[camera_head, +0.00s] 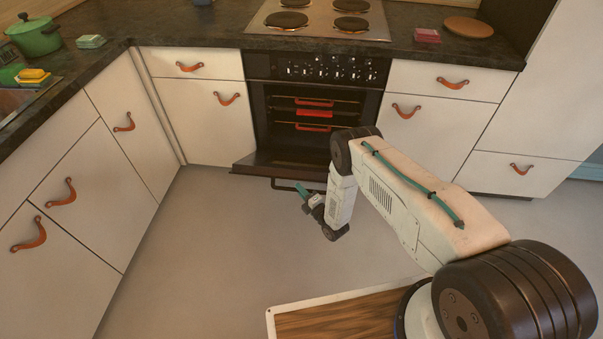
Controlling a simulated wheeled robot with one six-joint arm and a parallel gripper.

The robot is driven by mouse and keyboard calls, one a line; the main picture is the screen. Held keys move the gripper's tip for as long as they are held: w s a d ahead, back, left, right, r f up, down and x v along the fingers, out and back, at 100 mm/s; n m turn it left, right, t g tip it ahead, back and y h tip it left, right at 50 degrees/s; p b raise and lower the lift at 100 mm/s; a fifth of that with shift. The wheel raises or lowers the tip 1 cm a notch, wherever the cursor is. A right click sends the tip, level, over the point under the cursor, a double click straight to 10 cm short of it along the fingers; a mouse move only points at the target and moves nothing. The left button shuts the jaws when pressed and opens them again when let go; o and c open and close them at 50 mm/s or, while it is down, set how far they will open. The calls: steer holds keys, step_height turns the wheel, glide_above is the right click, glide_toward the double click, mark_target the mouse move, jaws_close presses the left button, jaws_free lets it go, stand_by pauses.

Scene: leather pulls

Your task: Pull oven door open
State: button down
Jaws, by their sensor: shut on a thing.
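The black oven (315,80) is built into the back counter. Its door (275,162) is folded far down, close to level, and the cavity shows racks with red-handled pieces inside. The door's bar handle (288,186) runs along the door's front edge, low over the floor. My gripper (304,190) is at this handle, near its right part, and is shut on it. The fingertips are small in the picture. My arm covers the right part of the door.
White cabinets with leather pulls (227,99) stand left and right of the oven. A hob (320,18) lies on the dark counter above it. The grey floor (215,240) in front and to the left is clear. A wood-topped board (335,318) is at the bottom, by my arm's base.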

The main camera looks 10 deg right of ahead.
step_height(320, 180, down, 6)
steer(key=s, duration=0.2)
steer(key=shift+s+r, duration=0.15)
steer(key=shift+s, duration=0.05)
steer(key=c, duration=1.4)
jaws_free()
steer(key=shift+o, duration=0.2)
steer(key=shift+a, duration=0.1)
